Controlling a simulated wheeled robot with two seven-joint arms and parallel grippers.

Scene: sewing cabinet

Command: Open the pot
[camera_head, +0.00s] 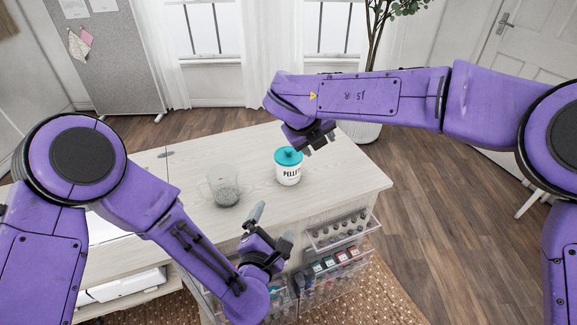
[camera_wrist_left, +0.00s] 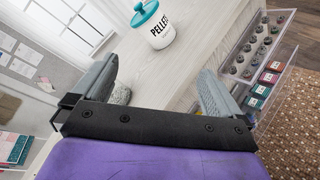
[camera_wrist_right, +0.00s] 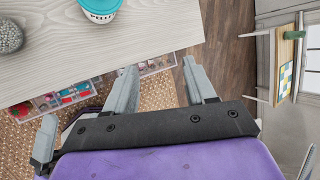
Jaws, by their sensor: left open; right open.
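The pot is a white jar (camera_head: 289,175) lettered "PELLE...", standing upright on the cabinet top, with a teal knobbed lid (camera_head: 288,156) seated on it. In the left wrist view the jar (camera_wrist_left: 160,33) is at the top, beyond the fingers. In the right wrist view only part of the lid (camera_wrist_right: 96,5) and jar shows at the top edge. My left gripper (camera_head: 270,228) is open and empty, in front of the pot and apart from it. My right gripper (camera_head: 320,141) is open and empty, close to the lid's right side in the head view; I cannot tell its exact gap.
A clear glass container with grey pellets (camera_head: 226,194) stands left of the pot. Pulled-out clear drawers (camera_head: 340,232) with bobbins and coloured items jut from the cabinet front, near my left gripper. The cabinet top (camera_head: 345,180) is bare right of the pot.

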